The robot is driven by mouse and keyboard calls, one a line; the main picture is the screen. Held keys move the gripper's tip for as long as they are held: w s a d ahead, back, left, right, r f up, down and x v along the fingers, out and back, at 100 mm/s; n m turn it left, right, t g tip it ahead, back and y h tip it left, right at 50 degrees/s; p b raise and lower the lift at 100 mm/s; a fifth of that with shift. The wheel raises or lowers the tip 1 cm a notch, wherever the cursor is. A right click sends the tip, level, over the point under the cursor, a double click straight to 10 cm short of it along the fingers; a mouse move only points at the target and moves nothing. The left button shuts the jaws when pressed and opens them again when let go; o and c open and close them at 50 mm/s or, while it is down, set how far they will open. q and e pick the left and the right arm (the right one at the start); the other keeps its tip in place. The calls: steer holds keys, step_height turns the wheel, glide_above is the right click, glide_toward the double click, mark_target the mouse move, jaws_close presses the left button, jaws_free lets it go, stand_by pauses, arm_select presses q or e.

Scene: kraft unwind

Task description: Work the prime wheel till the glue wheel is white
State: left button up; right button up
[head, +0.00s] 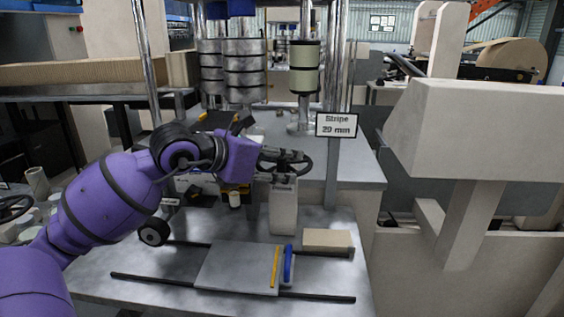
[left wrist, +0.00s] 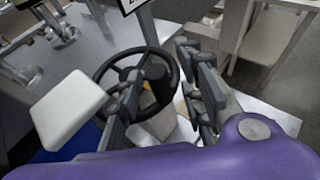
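A black handwheel (head: 296,163), which looks like the prime wheel, sits on top of a pale post (head: 283,205) in the head view. In the left wrist view the handwheel (left wrist: 104,70) shows as a spoked ring. My left gripper (head: 272,158) is at the handwheel. Its two fingers (left wrist: 165,92) stand apart in the left wrist view, with part of the rim and hub seen between them; contact is unclear. A small black wheel with a pale hub (head: 153,232) stands at the bench's left; I cannot tell whether it is the glue wheel. My right gripper is out of view.
The metal bench (head: 330,278) carries a grey plate (head: 225,268), a blue bar (head: 288,264), a yellow strip (head: 275,267) and a tan block (head: 327,240). A sign reading "Stripe 29 mm" (head: 338,125) hangs by a post. A large beige machine (head: 475,130) stands at right.

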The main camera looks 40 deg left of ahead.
arm_select(q)
steer(key=shift+w+d, duration=0.1)
steer(key=shift+w, duration=0.05)
jaws_close()
steer(key=shift+w, duration=0.1)
stand_by(0.3)
